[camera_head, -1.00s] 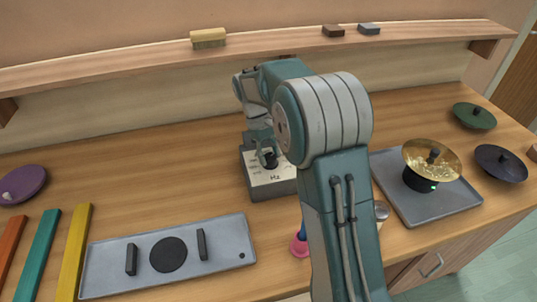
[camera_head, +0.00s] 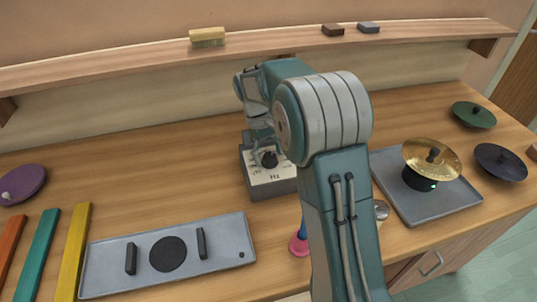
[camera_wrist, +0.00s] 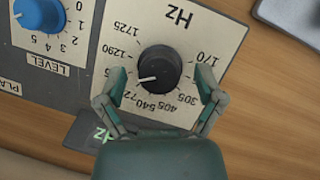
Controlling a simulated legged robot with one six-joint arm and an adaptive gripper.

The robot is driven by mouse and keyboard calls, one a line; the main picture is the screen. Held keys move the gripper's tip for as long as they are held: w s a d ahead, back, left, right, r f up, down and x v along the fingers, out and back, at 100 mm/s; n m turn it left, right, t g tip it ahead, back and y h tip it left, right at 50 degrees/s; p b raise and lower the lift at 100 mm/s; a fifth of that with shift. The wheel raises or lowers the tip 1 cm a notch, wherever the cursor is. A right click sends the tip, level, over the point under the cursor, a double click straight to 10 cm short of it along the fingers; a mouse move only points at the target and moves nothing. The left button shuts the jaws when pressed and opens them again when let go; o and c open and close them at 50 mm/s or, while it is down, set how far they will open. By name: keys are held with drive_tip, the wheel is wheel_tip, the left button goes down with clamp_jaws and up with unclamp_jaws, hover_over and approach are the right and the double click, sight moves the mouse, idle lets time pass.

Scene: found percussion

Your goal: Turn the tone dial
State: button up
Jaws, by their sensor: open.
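The tone dial is a round black knob (camera_wrist: 159,71) with a white pointer line, on a pale panel (camera_wrist: 204,28) marked Hz. In the wrist view the pointer aims left and slightly down, near the partly covered 72… marking. My gripper (camera_wrist: 160,74) is open, with one finger on each side of the dial and a gap to both. It holds nothing. In the head view the dial (camera_head: 269,160) sits on a grey box (camera_head: 272,191), with my gripper (camera_head: 258,140) just above and behind it. My arm hides the box's right side.
A blue LEVEL knob (camera_wrist: 40,14) is beside the dial panel. A grey tray (camera_head: 213,263) lies front left, beside coloured bars (camera_head: 74,250). A gold cymbal (camera_head: 420,153) stands on a grey plate (camera_head: 390,173) at right. A shelf (camera_head: 270,43) runs behind. Bare table lies left of the box.

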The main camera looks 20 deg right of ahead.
drive_tip(key=v, duration=1.2)
idle(1.4)
